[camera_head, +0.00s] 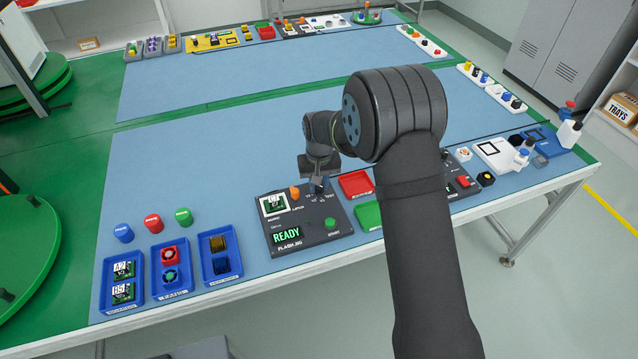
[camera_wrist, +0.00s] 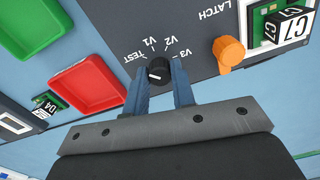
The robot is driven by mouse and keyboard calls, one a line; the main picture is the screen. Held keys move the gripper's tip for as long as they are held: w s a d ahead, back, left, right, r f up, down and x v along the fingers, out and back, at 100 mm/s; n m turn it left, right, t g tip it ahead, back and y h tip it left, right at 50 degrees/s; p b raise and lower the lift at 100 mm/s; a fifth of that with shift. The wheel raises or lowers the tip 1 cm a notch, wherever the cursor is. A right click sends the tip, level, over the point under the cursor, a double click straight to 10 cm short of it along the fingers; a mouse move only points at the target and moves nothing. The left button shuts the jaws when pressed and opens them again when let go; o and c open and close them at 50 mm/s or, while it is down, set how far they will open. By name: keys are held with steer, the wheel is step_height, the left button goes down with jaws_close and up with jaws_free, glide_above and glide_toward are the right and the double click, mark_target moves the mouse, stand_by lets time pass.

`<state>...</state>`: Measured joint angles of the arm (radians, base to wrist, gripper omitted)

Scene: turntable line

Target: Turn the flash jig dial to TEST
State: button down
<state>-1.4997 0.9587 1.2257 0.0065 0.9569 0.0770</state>
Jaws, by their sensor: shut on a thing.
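The flash jig (camera_head: 305,238) is a dark box near the table's front edge, its display reading READY. Its black dial (camera_wrist: 158,70) has a white mark and the labels TEST, V1, V2 and V3 around it. The mark looks slanted, and I cannot tell for certain which label it points to. My gripper (camera_wrist: 160,80) is shut on the dial, one blue-grey finger on each side. In the head view my gripper (camera_head: 318,184) is over the top right of the jig and mostly hides the dial.
An orange latch knob (camera_wrist: 229,53) and a board marked C7 (camera_wrist: 287,27) sit near the dial. A green START button (camera_head: 330,223) is on the jig. Red (camera_head: 356,184) and green (camera_head: 368,215) trays stand close to its right. Blue trays (camera_head: 221,270) stand left.

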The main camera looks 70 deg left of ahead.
stand_by(0.4)
steer(key=c, duration=1.2)
jaws_free()
step_height(320, 180, up, 18)
steer(key=shift+f, duration=0.25)
steer(key=shift+f, duration=0.1)
step_height(320, 180, down, 17)
steer(key=shift+f, duration=0.15)
